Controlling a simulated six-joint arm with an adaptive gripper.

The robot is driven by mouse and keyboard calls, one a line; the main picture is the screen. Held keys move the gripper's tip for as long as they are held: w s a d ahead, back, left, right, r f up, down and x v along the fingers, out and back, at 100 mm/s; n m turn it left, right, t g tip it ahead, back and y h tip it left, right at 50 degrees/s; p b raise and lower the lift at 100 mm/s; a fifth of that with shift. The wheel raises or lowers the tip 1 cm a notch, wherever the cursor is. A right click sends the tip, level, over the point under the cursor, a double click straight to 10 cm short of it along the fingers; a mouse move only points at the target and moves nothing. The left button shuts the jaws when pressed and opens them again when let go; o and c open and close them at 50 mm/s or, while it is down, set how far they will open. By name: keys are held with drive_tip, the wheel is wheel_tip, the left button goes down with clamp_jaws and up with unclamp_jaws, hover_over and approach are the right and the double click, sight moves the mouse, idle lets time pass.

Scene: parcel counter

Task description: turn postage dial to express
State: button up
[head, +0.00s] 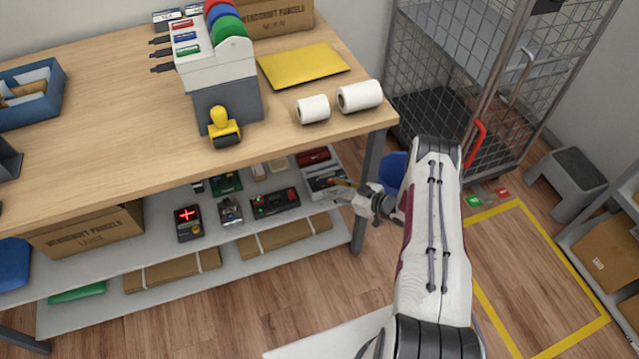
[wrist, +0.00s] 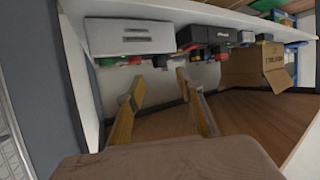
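No postage dial can be made out for certain, and no express mark is readable. Several small devices stand on the shelf under the counter: a dark one with a red lit display (head: 187,222), a small grey one (head: 230,212), a black one with green and red parts (head: 275,202), and a grey one (head: 325,182) at the right end. My gripper (head: 340,196) is at the shelf's right end, close to the grey device. In the wrist view my gripper (wrist: 158,88) has its fingers spread with nothing between them, below a light grey box-shaped device (wrist: 130,37) and a black device (wrist: 205,36).
The counter (head: 110,100) lies above the shelf (head: 110,292), and its leg (head: 366,195) stands close by my gripper. A cardboard box (head: 85,230) fills the shelf's left part. A wire cage trolley (head: 440,75) stands at the right. Floor is bare in the yellow outline.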

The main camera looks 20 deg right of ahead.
sight(319, 183)
drive_tip(key=shift+x, duration=3.7)
clamp_jaws()
